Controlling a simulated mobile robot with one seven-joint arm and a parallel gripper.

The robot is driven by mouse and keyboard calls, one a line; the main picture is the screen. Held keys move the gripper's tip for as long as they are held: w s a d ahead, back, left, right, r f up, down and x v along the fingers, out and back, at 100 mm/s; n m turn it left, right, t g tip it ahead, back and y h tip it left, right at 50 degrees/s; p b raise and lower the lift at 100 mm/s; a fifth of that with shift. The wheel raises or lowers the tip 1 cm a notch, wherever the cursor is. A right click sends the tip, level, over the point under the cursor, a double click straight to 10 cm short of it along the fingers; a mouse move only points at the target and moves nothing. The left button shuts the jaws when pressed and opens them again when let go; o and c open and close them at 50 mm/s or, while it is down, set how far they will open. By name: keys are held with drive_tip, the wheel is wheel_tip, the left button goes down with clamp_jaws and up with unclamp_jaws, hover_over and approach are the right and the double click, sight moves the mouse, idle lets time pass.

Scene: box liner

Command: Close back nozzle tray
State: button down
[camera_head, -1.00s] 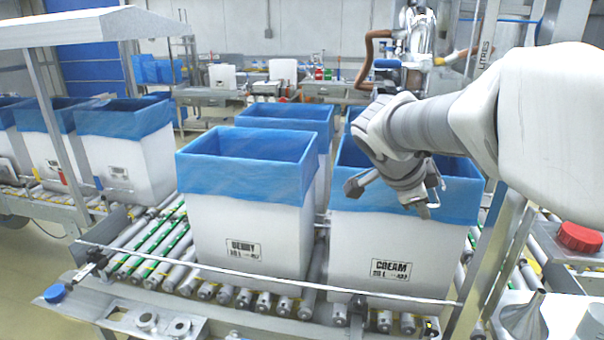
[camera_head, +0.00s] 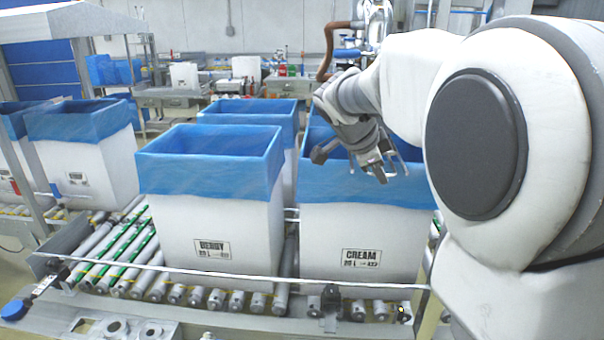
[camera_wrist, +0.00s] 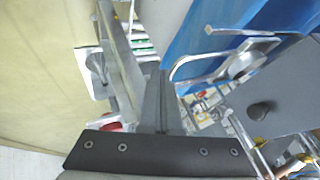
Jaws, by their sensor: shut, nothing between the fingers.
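My gripper (camera_head: 378,174) hangs in front of the blue-lined mouth of the CREAM bin in the head view, with its fingers together and nothing held. In the wrist view its dark fingers (camera_wrist: 158,90) point up the picture. The filling nozzle assembly (camera_head: 376,18), metal with a brown hose, stands behind my arm at the back. I cannot make out the back nozzle tray for certain, nor whether it is open; my arm hides part of that area. A bent metal rod with a flat plate (camera_wrist: 240,62) shows right of the fingers in the wrist view; I cannot tell what it is.
The CREAM bin (camera_head: 340,240) and the BERRY bin (camera_head: 205,225) stand side by side on the roller conveyor (camera_head: 110,262). Another lined bin (camera_head: 250,110) is behind them. More bins (camera_head: 80,150) stand at the left. A thin rail (camera_head: 250,276) crosses in front.

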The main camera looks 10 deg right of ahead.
drive_tip(key=w+d+p, duration=0.1)
drive_tip(key=w+d, duration=0.1)
drive_tip(key=w, duration=0.7)
drive_tip(key=shift+w+d, duration=0.35)
drive_tip(key=shift+d, duration=0.05)
drive_tip(key=shift+r, duration=0.15)
drive_tip(key=shift+s, duration=0.1)
